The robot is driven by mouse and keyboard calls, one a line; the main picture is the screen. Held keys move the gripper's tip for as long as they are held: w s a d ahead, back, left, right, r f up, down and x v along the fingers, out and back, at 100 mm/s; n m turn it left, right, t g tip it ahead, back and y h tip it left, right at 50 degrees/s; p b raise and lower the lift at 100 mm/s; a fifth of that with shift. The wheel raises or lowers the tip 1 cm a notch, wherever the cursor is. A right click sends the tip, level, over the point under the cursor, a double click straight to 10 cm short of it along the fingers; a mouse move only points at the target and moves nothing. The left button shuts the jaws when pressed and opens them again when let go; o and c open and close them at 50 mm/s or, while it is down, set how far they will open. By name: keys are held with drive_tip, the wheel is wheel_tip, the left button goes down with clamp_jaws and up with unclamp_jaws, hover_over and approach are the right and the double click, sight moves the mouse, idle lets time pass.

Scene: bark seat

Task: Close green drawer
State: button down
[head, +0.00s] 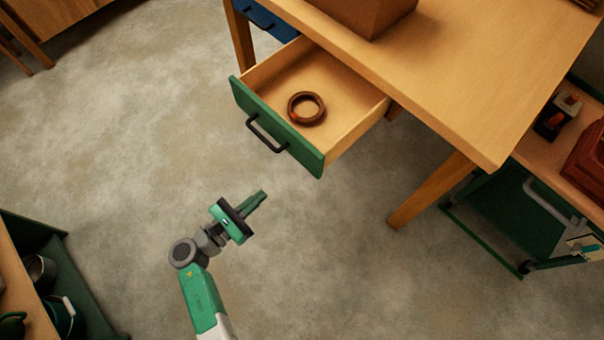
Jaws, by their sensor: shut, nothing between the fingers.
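The green drawer (270,124) stands pulled out from under a wooden table, with its front facing my arm. A black bar handle (262,135) is fixed on the green front. A brown ring (306,108) lies inside on the drawer's wooden floor. My gripper (262,196) is below the drawer front in the picture, apart from it, with its fingers together and empty. The fingers point up and right, toward the drawer front.
The wooden table (470,70) bears a brown box (362,12) above the drawer. A blue drawer (266,18) sits left of the green one. A green cart (515,215) stands at the right and a shelf (50,250) at the lower left. Concrete floor around my arm is clear.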

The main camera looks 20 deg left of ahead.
drive_tip(key=b, duration=0.4)
approach(304, 158)
drive_tip(key=x, duration=0.6)
drive_tip(key=shift+s, duration=0.1)
drive_tip(key=shift+w+d+r, duration=0.15)
drive_tip(key=shift+w+d, duration=0.1)
drive_tip(key=shift+w, duration=0.2)
